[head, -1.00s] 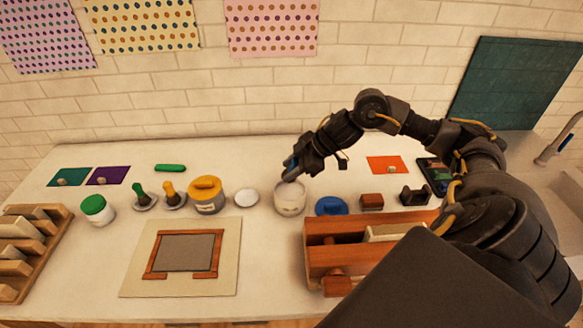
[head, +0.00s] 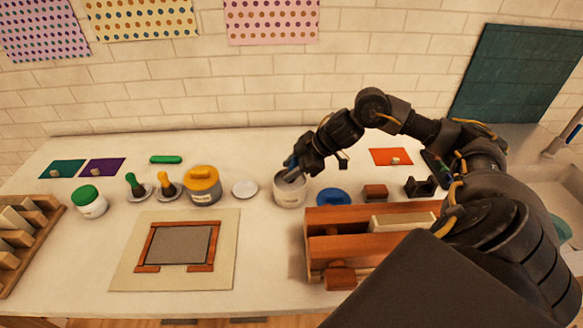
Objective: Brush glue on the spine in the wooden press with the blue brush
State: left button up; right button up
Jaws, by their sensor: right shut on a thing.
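My right gripper (head: 296,168) is over the open white pot (head: 290,191), shut on the blue brush (head: 291,163). Only a bit of blue handle shows between the fingers; the brush's lower end is at or inside the pot's mouth and hard to make out. The wooden press (head: 335,248) stands at the front right, with a pale block (head: 403,222) clamped between its boards, its spine side up. My right arm hides the press's right end. My left gripper is not in view.
A blue lid (head: 333,197) lies right of the pot and a white saucer (head: 244,188) left of it. A yellow-lidded pot (head: 203,187), green and yellow brushes on saucers and a green-lidded jar (head: 89,201) stand further left. A framed board (head: 225,260) lies in front.

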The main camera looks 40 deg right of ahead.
aim_at(291, 161)
jog(key=shift+f+b, duration=0.35)
jog(key=shift+f, duration=0.25)
dwell(0.7)
jog(key=shift+f+p, duration=0.1)
jog(key=shift+p, duration=0.2)
dwell(1.5)
notch_tip(291, 161, up, 7)
jog(key=p, duration=0.7)
jog(key=shift+p, duration=0.4)
dwell(0.5)
